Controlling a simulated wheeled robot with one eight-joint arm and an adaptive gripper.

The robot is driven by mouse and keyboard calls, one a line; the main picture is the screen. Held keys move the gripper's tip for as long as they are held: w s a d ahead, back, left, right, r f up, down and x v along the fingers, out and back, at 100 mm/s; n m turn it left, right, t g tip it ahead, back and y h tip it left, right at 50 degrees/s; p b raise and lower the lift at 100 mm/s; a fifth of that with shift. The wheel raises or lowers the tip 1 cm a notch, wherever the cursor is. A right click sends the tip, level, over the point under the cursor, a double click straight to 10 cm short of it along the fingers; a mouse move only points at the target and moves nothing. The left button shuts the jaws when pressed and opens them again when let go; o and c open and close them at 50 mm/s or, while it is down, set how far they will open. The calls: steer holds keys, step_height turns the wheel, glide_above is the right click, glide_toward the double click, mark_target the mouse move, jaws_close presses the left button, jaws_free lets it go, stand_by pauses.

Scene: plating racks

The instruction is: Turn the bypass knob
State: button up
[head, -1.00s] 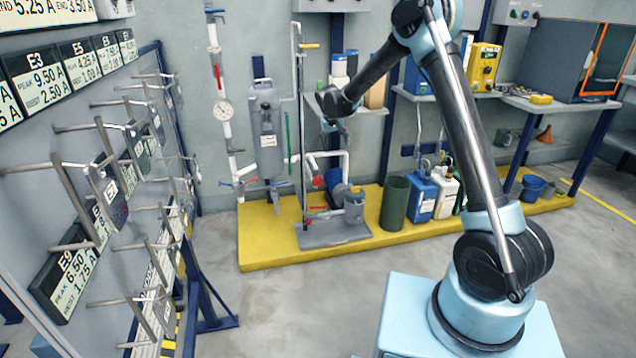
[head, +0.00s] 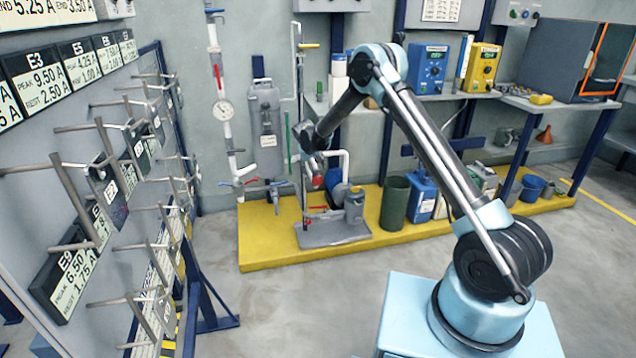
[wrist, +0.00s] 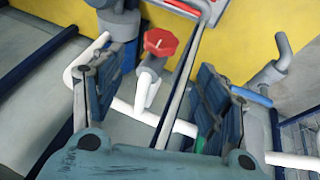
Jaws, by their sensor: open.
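A red knob (wrist: 160,42), likely the bypass knob, sits on a white pipe elbow (wrist: 147,88) in the wrist view. In the head view it is a small red spot (head: 318,181) by the pump, low on the pipework. My gripper (wrist: 157,80) is open and empty. Its two dark blue finger pads stand left and right of the white elbow in the picture, with the knob above the middle of the gap. The knob appears beyond the fingertips and I see no contact. In the head view my gripper (head: 303,136) is above the knob, its fingertips hard to make out.
A grey metal pipe (wrist: 183,85) crosses the gap beside the knob. A white pipe (wrist: 290,160) runs behind the fingers. The yellow plinth (head: 268,245) carries the pump (head: 354,205) and a green bin (head: 394,203). A rack with pegs (head: 130,200) stands at left.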

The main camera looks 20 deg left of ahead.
mark_target(317, 176)
steer(key=x, duration=1.1)
steer(key=shift+w+f, duration=0.15)
steer(key=shift+f, duration=0.2)
steer(key=shift+c, duration=0.2)
steer(key=c, duration=1)
